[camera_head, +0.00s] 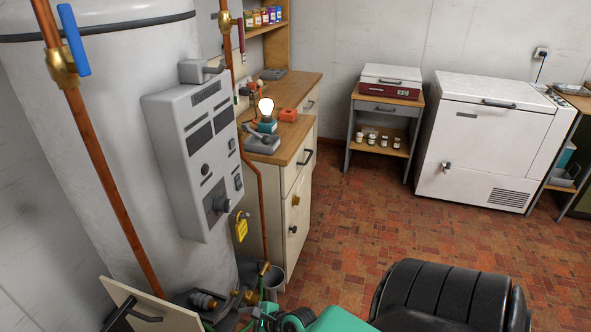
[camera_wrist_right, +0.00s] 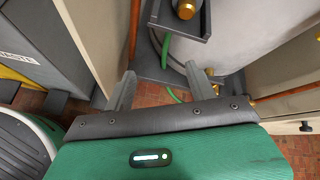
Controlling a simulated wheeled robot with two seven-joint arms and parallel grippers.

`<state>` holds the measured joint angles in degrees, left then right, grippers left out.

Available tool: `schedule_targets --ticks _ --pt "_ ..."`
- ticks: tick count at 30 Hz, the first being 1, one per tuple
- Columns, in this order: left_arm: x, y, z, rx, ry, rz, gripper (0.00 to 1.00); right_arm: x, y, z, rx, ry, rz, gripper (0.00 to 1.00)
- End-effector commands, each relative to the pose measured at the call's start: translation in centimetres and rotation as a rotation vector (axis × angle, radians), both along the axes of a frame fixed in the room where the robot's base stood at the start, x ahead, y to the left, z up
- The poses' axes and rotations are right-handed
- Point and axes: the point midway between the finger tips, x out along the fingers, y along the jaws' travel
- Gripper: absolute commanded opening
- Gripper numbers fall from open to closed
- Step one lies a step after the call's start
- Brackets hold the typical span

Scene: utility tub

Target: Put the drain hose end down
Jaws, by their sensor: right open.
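A thin green drain hose (camera_wrist_right: 165,50) shows in the right wrist view, running down beside the white tank, with a lower green stretch between my fingers. I cannot tell which part is its end. In the head view a bit of green hose (camera_head: 258,314) shows low among the fittings. My right gripper (camera_wrist_right: 160,73) is open, its two grey fingers apart on either side of the hose's line, with nothing seen gripped. In the head view its green body (camera_head: 343,320) is at the bottom edge, and its fingertips cannot be made out. My left gripper is not in view.
A white tank (camera_head: 125,120) with a grey control box (camera_head: 203,150) and copper pipes fills the left. Brass fittings (camera_head: 205,300), a grey bucket (camera_head: 272,282) and a tilted panel (camera_head: 150,308) crowd its foot. The brick floor (camera_head: 350,225) is clear toward the white freezer (camera_head: 485,140).

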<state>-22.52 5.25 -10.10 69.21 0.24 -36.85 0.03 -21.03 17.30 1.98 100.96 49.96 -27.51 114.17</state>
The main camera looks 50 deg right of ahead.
Motion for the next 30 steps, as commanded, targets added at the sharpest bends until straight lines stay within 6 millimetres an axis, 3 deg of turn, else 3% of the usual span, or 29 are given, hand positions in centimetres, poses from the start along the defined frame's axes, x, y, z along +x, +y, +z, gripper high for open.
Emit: schedule_targets --ticks 1,6,15,22,27,30 --pt "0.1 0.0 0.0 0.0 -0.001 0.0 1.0 -1.0 0.4 -2.3 -0.11 0.018 0.066 0.57" --pt "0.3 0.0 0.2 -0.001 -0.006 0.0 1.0 -4.7 1.7 -9.2 -0.496 0.06 0.361 0.57" --pt "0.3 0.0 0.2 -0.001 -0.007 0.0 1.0 -12.9 4.5 -19.5 -1.054 0.09 1.043 0.57" --pt "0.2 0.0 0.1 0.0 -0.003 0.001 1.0 -19.8 6.7 -25.3 -1.344 0.02 1.656 0.57" --pt "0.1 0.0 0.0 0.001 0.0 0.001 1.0 -23.4 7.7 -27.6 -1.445 -0.063 1.999 0.57" --pt "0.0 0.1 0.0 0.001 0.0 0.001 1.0 -24.4 8.0 -28.2 -1.469 -0.099 2.109 0.57"
